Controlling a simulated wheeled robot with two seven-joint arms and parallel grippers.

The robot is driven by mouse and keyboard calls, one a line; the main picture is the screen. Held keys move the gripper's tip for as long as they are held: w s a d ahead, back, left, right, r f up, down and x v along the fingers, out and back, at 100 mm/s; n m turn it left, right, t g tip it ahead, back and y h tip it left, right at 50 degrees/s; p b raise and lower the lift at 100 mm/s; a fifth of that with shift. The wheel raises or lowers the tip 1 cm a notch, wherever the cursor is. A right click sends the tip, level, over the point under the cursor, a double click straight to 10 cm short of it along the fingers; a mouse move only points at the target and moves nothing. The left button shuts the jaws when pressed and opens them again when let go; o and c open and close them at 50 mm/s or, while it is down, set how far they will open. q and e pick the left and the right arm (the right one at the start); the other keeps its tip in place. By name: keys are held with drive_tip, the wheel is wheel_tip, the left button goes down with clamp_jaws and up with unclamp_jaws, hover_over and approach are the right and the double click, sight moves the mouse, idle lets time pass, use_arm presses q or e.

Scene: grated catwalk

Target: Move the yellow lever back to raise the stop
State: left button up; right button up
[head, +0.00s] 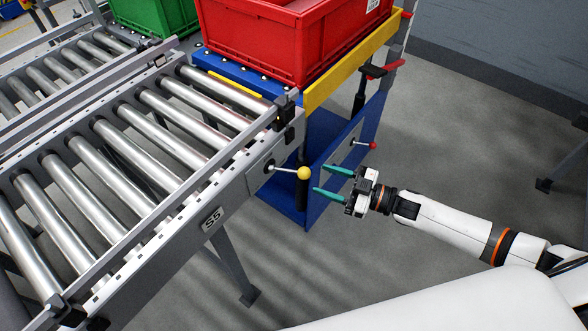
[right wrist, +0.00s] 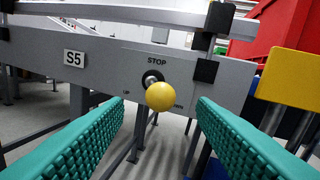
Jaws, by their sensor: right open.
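The yellow lever (head: 303,173) is a short metal rod with a yellow ball knob, on the side plate at the end of the roller conveyor (head: 215,205). In the head view it points right. In the right wrist view the yellow knob (right wrist: 160,96) is ahead, between and beyond the fingers, under the word STOP, with UP on its left and a partly hidden word on its right. My right gripper (head: 327,180) is open and empty, its green fingers just right of the knob and apart from it. My left gripper is not in view.
A red crate (head: 290,40) sits on a blue cart (head: 345,150) past the conveyor end, beside a yellow bar (head: 350,70). A red-knobbed lever (head: 372,145) is on the cart. A green crate (head: 155,14) stands behind. The floor on the right is mostly clear.

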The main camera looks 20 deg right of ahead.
sight(299, 171)
drive_tip(key=x, duration=0.8)
drive_tip(key=shift+w+a, duration=0.15)
drive_tip(key=shift+w, duration=0.05)
drive_tip(key=c, duration=1)
drive_tip(key=shift+o, duration=0.2)
